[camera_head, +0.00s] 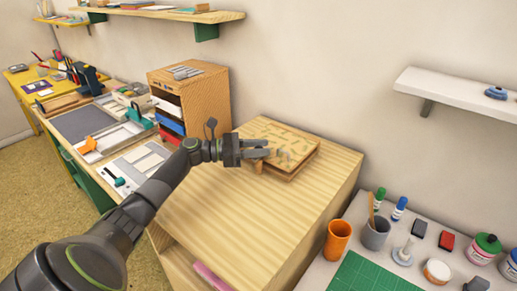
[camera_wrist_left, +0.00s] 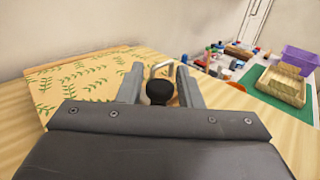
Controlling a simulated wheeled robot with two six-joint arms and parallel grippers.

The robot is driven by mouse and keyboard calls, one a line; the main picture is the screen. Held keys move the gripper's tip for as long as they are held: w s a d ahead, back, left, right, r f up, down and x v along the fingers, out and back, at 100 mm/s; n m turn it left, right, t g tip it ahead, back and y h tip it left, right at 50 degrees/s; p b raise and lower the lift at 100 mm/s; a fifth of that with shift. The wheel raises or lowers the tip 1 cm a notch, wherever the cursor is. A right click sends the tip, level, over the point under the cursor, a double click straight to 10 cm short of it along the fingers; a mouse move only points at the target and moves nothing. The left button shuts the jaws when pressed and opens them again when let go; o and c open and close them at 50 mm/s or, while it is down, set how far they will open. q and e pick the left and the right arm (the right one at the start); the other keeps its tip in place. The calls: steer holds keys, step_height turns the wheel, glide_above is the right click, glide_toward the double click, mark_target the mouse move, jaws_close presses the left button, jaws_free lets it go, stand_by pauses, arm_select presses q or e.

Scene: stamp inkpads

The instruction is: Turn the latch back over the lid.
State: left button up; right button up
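A flat wooden box stands on the pale wooden cabinet top, with a lid (camera_head: 290,138) patterned in green leaves. The lid (camera_wrist_left: 85,83) lies flat and also shows at the left of the left wrist view. My left gripper (camera_head: 263,154) is at the box's near left edge, its fingers partly over the lid. In the left wrist view its fingers (camera_wrist_left: 160,82) stand apart, one on each side of a black round knob (camera_wrist_left: 160,92). A silver loop (camera_wrist_left: 160,68), which looks like the latch, shows just beyond the knob. I cannot tell whether the fingers touch the knob.
The cabinet top (camera_head: 235,215) is clear in front of the box. A wooden drawer unit (camera_head: 208,95) stands behind to the left. On the lower right table are an orange cup (camera_head: 337,240), a grey cup (camera_head: 376,234), ink jars and a green mat (camera_head: 370,275).

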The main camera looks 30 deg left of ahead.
arm_select(q)
steer(key=shift+o, duration=1.2)
steer(key=shift+s+a+f, duration=0.1)
steer(key=b+v, duration=0.3)
steer(key=v, duration=1.3)
steer(key=shift+s+a, duration=0.2)
steer(key=shift+a, duration=0.15)
steer(key=shift+s+a, duration=0.1)
steer(key=shift+a, duration=0.05)
